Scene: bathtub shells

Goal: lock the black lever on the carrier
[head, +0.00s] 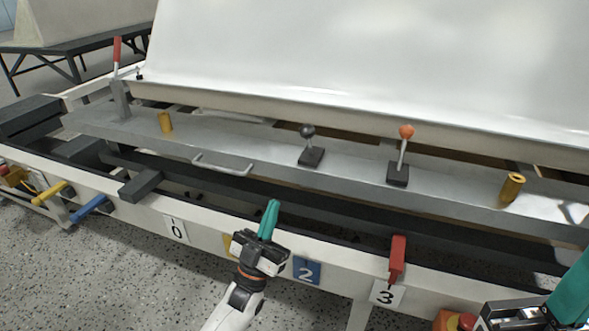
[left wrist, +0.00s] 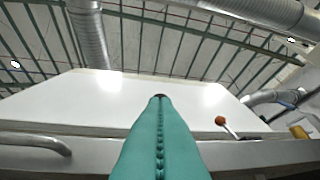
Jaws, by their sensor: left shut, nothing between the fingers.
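The black lever (head: 308,131) has a round black knob on a short stem and a dark base. It stands on the grey metal carrier (head: 255,145), its stem looking nearly upright. My left gripper (head: 270,210) has teal fingers shut and empty, in front of and below the black lever, apart from it. The shut teal fingers (left wrist: 160,140) fill the middle of the left wrist view; I cannot make out the black lever there for certain. My right gripper (head: 568,300) is partly in view at the lower right corner, its opening not readable.
An orange-knobbed lever (head: 406,132) stands right of the black one. A metal handle (head: 222,166) and yellow posts (head: 165,122) (head: 512,187) are also on the carrier. A red-handled lever (head: 117,50) stands far left. The white shell (head: 370,60) rises behind. A red part (head: 397,258) sits on the front rail.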

